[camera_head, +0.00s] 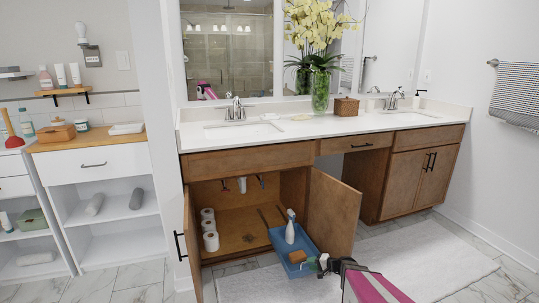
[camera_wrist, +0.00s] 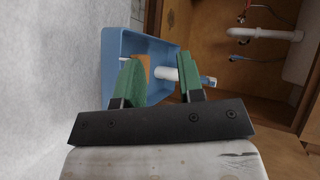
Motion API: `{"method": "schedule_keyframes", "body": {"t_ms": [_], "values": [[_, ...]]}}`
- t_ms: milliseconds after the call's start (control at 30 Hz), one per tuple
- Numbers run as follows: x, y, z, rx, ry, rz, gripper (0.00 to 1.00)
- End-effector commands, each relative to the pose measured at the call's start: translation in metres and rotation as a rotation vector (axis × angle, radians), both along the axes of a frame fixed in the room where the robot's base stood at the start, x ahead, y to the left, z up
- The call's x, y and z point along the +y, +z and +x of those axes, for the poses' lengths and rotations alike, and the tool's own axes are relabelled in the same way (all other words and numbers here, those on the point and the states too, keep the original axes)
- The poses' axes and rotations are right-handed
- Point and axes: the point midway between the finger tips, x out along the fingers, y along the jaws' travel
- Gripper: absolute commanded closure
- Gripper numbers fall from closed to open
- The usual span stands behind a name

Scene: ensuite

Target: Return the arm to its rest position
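My gripper (camera_head: 325,265) is low in front of the open sink cabinet, with my arm reaching in from the bottom right in the head view. In the wrist view, the two green fingers of my gripper (camera_wrist: 160,72) stand apart with nothing held between them. Beyond the fingers is a blue caddy (camera_head: 283,238), also in the wrist view (camera_wrist: 112,45). A white spray bottle (camera_head: 290,230) and a brown item (camera_head: 297,256) are in the caddy. I cannot tell whether the fingers reach inside the caddy's rim.
The open right cabinet door (camera_head: 333,212) stands close behind my gripper; the left door (camera_head: 192,245) is open too. Toilet rolls (camera_head: 210,240) stand inside the cabinet. The vanity counter (camera_head: 300,128) overhangs above. A white rug (camera_head: 430,262) leaves clear floor at the right.

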Motion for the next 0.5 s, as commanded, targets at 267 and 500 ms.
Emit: {"method": "schedule_keyframes", "body": {"t_ms": [267, 500], "values": [[0.052, 0.091, -0.080, 0.127, 0.304, -0.352, 0.65], [0.056, 0.158, -0.146, 0.224, 0.457, -0.726, 0.65]]}}
